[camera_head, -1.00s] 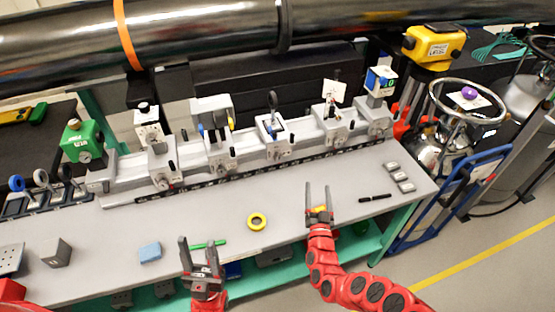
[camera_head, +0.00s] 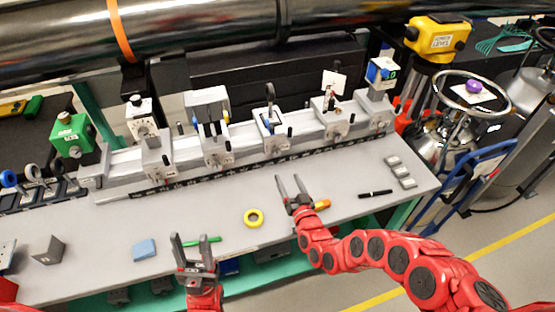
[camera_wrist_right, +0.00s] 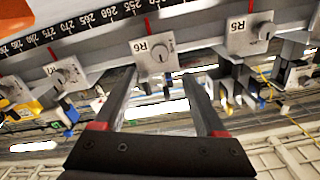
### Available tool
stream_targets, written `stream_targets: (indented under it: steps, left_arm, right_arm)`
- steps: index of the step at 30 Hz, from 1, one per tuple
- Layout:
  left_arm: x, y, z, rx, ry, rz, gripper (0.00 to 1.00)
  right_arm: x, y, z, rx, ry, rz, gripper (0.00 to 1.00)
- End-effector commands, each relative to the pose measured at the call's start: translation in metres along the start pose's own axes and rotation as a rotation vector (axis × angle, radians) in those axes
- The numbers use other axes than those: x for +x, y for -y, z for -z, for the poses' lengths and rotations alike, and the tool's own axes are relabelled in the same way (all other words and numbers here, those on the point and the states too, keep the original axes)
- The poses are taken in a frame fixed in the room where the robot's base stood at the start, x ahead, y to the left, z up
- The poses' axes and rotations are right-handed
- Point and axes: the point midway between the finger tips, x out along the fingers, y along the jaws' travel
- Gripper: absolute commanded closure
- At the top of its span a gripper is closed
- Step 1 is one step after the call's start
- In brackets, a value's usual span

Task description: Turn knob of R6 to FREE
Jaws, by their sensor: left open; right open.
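In the right wrist view the R6 carriage (camera_wrist_right: 148,47) hangs on the scaled rail. Its round grey knob (camera_wrist_right: 158,56) faces me, beyond and between my open right fingertips, and nothing grips it. The knob's setting and any FREE mark are too small to read. In the head view my right gripper (camera_head: 292,190) is open and empty above the bench, in front of the row of carriages. The labels there are too small to tell which is R6. My left gripper (camera_head: 195,252) is open and empty near the bench's front edge.
The R5 carriage (camera_wrist_right: 250,32) and another carriage (camera_wrist_right: 64,74) flank R6. On the bench (camera_head: 225,205) lie a yellow ring (camera_head: 253,217), a green pen (camera_head: 203,239), a blue block (camera_head: 144,249), an orange-handled tool (camera_head: 318,205) and a black pen (camera_head: 375,193).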

Motion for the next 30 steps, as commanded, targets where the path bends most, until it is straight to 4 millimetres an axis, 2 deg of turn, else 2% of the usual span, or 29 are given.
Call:
stream_targets:
  steps: [3, 14, 24, 30]
  left_arm:
    - [-0.001, 0.000, 0.000, 0.000, 0.000, 0.000, 0.50]
    - [-0.006, 0.000, -0.001, 0.000, 0.000, 0.000, 0.50]
    - [-0.027, -0.001, -0.005, 0.000, 0.000, 0.000, 0.50]
    - [-0.034, -0.002, -0.006, 0.000, 0.000, 0.000, 0.50]
  right_arm:
    - [0.018, 0.001, 0.002, 0.005, -0.006, 0.000, 0.27]
    - [0.061, 0.000, 0.001, 0.000, -0.005, -0.001, 0.27]
    - [0.101, -0.001, -0.003, -0.004, -0.002, 0.001, 0.27]
    - [0.115, -0.001, -0.001, -0.003, -0.002, 0.001, 0.27]
